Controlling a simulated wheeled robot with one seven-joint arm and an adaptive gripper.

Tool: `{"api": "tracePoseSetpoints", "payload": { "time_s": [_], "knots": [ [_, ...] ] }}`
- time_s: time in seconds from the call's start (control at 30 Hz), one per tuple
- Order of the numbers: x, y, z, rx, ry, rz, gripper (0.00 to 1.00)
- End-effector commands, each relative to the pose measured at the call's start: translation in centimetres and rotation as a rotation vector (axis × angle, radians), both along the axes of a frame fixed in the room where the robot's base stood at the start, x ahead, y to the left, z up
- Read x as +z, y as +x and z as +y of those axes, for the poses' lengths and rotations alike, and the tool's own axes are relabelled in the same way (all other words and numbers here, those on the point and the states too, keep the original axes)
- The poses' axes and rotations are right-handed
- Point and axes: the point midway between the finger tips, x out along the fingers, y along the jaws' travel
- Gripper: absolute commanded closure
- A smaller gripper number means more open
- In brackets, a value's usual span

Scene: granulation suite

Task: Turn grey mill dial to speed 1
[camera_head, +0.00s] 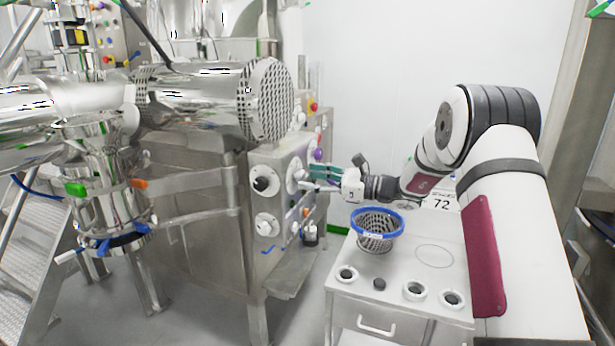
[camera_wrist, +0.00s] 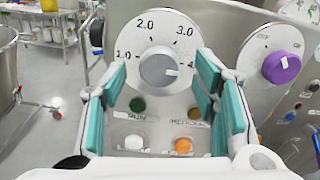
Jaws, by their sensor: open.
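The grey mill dial (camera_wrist: 158,68) sits on a round white scale plate (camera_wrist: 148,42) marked 1.0 to 4.0. Its white pointer mark faces right, near the 4.0 label. My gripper (camera_wrist: 162,78) is open, with its teal-padded fingers on the left and right of the dial in the wrist view. The fingers appear apart from the dial; whether their tips reach it in depth is unclear. In the head view my gripper (camera_head: 314,178) reaches left to the control panel (camera_head: 284,205) and partly hides the dial there.
A purple OFF/ON knob (camera_wrist: 283,67) is close to the right of the dial. Dark, white and orange (camera_wrist: 183,146) buttons lie below it. A cart (camera_head: 396,282) carrying a blue-rimmed mesh basket (camera_head: 377,232) stands below my arm. Steel mill housing (camera_head: 205,170) stands left.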

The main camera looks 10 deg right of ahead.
Motion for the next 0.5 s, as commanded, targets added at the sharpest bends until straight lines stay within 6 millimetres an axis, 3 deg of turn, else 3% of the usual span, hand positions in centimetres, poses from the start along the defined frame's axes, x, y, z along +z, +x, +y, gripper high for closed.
{"api": "tracePoseSetpoints", "payload": {
  "time_s": [0.2,0.5],
  "knots": [
    [0.0,1.0,1.5,0.001,-0.001,0.001,0.45],
    [0.0,1.2,1.6,0.000,0.000,0.000,0.45]
  ]
}}
